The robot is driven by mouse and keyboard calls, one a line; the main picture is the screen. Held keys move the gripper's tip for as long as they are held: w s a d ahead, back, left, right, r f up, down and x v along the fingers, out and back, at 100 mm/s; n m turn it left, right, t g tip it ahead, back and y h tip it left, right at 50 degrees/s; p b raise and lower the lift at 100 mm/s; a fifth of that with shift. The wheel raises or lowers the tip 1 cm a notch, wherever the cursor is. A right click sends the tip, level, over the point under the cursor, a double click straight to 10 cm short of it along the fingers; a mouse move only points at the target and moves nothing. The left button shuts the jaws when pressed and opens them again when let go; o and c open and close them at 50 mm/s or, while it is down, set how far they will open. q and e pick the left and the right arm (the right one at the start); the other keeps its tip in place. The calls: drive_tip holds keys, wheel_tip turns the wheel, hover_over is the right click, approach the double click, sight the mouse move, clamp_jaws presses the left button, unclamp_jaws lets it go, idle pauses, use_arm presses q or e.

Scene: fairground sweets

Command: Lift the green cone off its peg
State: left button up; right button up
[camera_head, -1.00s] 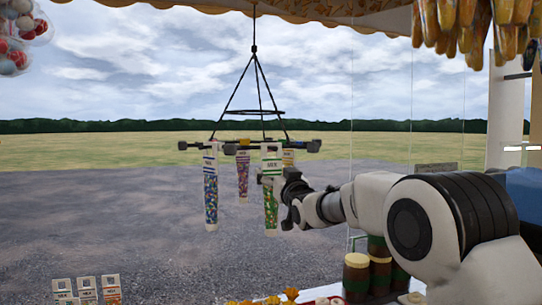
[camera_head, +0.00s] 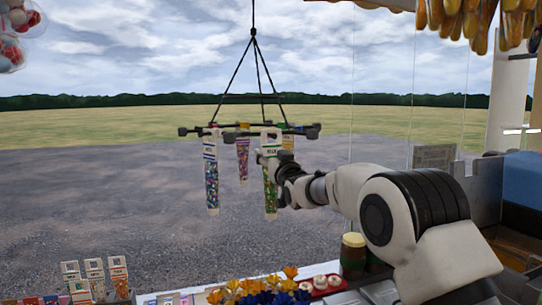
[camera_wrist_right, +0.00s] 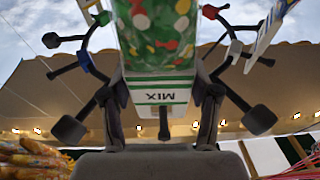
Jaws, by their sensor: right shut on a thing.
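The green cone (camera_head: 270,195) is a slim clear bag of green-mixed sweets with a white header. It hangs upright at the front of a black hanging rack (camera_head: 230,132). My right gripper (camera_head: 271,172) comes from the right and is shut on its upper part. In the right wrist view, the cone (camera_wrist_right: 160,35) sits between the two fingers of my gripper (camera_wrist_right: 160,98), and a dark peg end (camera_wrist_right: 163,124) shows at its header. I cannot tell whether the header is still around the peg. My left gripper is not in view.
A blue cone (camera_head: 211,180) hangs close on the left, and a purple cone (camera_head: 243,160) hangs behind. A yellow-labelled one (camera_head: 288,142) is partly hidden. Small bags (camera_head: 94,275) stand on the counter at lower left. Dark jars (camera_head: 353,258) stand below my right arm.

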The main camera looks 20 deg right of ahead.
drive_tip(key=shift+r, duration=0.4)
idle(0.4)
drive_tip(key=shift+s+f+b, duration=0.1)
drive_tip(key=shift+s+b, duration=0.25)
drive_tip(key=shift+b, duration=0.1)
drive_tip(key=shift+s+b, duration=0.4)
drive_tip(key=shift+s, duration=0.05)
